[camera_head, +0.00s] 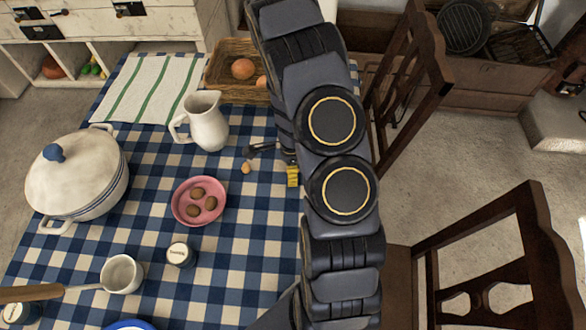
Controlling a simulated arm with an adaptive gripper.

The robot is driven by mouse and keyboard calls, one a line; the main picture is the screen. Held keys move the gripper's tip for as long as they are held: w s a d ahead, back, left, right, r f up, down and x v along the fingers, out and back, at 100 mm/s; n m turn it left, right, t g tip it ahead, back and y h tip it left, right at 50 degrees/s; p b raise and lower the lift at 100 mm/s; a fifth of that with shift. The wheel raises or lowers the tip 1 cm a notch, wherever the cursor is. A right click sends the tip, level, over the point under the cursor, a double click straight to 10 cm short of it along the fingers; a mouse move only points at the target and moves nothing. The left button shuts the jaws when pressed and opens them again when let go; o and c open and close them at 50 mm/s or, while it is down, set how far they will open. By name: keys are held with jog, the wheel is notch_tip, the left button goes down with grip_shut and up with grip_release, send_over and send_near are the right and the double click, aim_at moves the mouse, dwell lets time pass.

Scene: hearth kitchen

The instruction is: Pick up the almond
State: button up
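The almond (246,168) appears to be the small tan piece on the blue-and-white checked tablecloth, between the white pitcher and my arm. My gripper (249,154) reaches out from the left side of my arm, with a dark finger just above the almond in the picture. Most of the gripper is hidden behind my arm, so its opening does not show. I cannot tell whether it touches the almond.
A pitcher (209,126) stands behind the almond and a pink dish (180,217) of brown pieces to its left. A basket (222,87) with eggs, a lidded pot (78,172), a small jar (180,254) and a ladle (122,274) surround them. Wooden chairs (425,60) stand right.

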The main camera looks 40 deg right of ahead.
jog(key=c, duration=0.7)
notch_tip(320, 180, up, 10)
dwell(0.5)
